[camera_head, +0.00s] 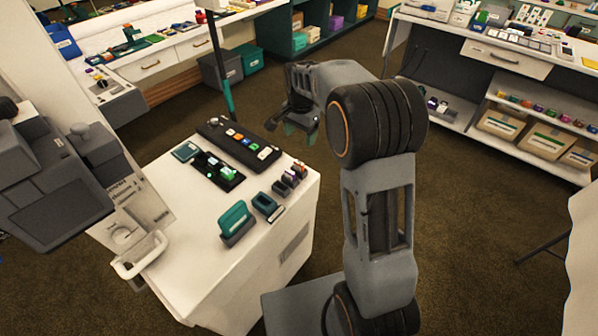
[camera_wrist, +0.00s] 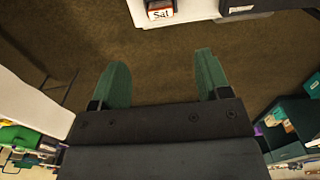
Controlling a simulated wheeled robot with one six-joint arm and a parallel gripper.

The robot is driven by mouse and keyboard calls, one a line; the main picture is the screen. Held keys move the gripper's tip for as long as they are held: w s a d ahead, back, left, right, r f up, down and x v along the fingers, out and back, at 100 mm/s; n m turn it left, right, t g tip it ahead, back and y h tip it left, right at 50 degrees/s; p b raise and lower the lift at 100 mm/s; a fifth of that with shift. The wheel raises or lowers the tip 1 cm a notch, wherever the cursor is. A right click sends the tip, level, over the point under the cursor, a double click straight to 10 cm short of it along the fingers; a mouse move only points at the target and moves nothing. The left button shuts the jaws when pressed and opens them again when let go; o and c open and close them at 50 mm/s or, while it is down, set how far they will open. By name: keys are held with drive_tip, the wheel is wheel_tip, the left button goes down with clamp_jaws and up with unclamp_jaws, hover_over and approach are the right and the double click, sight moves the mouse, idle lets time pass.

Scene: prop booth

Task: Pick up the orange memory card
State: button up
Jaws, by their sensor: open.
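My gripper (camera_head: 300,130) is open and empty, held in the air past the far right edge of a white cart (camera_head: 262,232). In the wrist view its two green fingers (camera_wrist: 162,78) stand wide apart with only brown carpet between them. On the cart a long black holder (camera_head: 222,140) carries a row of small coloured squares. One of them looks orange (camera_head: 238,137) and may be the orange memory card; it is too small to be sure. The gripper is to the right of this holder and apart from it.
On the cart are a black tray with green pieces (camera_head: 216,170), a teal card in a grey stand (camera_head: 235,222), a teal-and-black holder (camera_head: 266,205) and small dark blocks (camera_head: 290,178). Grey equipment (camera_head: 50,185) stands left. Shelves (camera_head: 540,110) line the right; carpet between is clear.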

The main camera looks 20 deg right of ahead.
hover_over(299, 163)
drive_tip(key=f, duration=0.7)
drive_tip(key=shift+w+d+f, duration=0.15)
drive_tip(key=shift+d+f, duration=0.05)
drive_tip(key=shift+f, duration=0.05)
drive_tip(key=shift+a+f, duration=0.2)
drive_tip(key=shift+f, duration=2.55)
drive_tip(key=c, duration=1)
